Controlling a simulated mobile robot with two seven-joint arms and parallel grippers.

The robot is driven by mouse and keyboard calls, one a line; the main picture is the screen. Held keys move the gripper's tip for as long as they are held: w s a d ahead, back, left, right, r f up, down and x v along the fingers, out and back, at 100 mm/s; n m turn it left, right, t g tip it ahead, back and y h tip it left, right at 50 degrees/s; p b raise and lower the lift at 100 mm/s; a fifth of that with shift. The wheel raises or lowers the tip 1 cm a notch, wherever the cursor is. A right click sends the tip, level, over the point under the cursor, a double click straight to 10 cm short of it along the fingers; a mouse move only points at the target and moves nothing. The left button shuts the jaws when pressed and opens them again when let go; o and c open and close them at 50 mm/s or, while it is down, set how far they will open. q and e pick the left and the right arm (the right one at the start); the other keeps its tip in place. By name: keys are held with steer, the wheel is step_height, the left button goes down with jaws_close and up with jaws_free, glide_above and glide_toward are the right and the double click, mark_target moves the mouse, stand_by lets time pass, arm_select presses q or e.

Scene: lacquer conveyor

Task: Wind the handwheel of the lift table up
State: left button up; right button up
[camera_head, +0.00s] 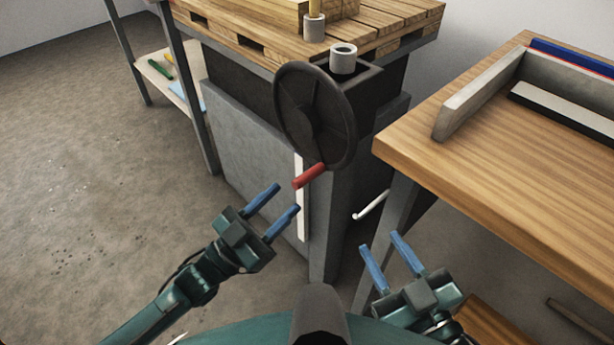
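The black handwheel (292,118) is on the front of the lift table (248,145), with its face toward me. Its red handle (309,176) sticks out from the bottom of the rim, toward me and down to the left. My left gripper (280,197) is open and empty, its two blue fingers pointing up and right, just short of and below the red handle. It looks apart from the handle. My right gripper (384,245) is open and empty, lower right of the wheel, near a white hooked lever (371,206).
A wooden pallet (395,22) lies on top of the lift table, with grey cylinders (343,58) at its front edge. A wooden workbench (480,165) with a grey-walled tray stands on the right. A low shelf (158,72) stands at the back left. The left floor is clear.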

mark_target(306, 178)
arm_select(q)
steer(key=x, duration=0.7)
steer(key=shift+d+b, duration=0.1)
steer(key=shift+b, duration=0.3)
steer(key=shift+c, duration=0.4)
jaws_close()
